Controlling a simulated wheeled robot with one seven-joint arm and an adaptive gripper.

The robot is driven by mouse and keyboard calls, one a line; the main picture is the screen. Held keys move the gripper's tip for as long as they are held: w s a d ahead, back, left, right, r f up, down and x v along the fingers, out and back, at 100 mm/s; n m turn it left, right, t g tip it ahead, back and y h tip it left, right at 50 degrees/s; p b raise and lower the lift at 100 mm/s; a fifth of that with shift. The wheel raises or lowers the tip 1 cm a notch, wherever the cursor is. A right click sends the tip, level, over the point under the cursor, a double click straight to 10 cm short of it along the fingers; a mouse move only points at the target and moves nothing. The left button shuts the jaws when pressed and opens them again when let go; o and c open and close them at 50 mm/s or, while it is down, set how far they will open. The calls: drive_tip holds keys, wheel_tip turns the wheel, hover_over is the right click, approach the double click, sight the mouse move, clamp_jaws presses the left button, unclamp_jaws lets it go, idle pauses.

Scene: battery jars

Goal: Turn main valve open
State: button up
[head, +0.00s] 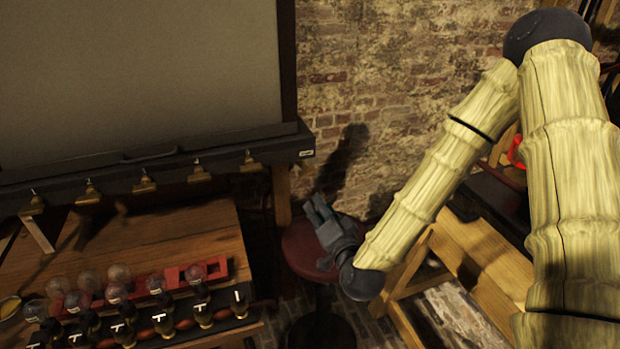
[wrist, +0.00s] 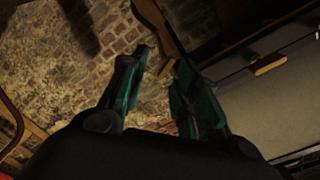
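My gripper (head: 322,212) hangs in front of the brick wall, above a round dark red stool. In the wrist view my gripper (wrist: 163,62) has its two fingers apart with nothing between them. A small bright red curved part (head: 515,152) shows at the right, mostly hidden behind my arm. It may be the main valve's handle, but too little of it shows to tell. No other valve can be made out. My gripper is well to the left of this red part and apart from it.
A wooden table (head: 190,240) at the left holds several glass jars and a red rack (head: 215,272). A dark ledge with brass clips (head: 199,174) runs under a large grey board (head: 140,70). The stool (head: 300,250) stands below my gripper. A wooden frame (head: 480,265) is at the right.

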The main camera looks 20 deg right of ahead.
sight(309, 175)
drive_tip(key=w+r+m+p, duration=0.1)
drive_tip(key=w, duration=0.3)
drive_tip(key=w+r+m, duration=0.1)
drive_tip(key=w, duration=0.2)
drive_tip(key=w+m+p, duration=0.1)
drive_tip(key=w, duration=0.3)
drive_tip(key=shift+w+d+r+t+p, duration=0.3)
drive_tip(key=shift+d+r+t, duration=0.05)
drive_tip(key=shift+r+t, duration=0.05)
drive_tip(key=shift+c, duration=0.4)
clamp_jaws()
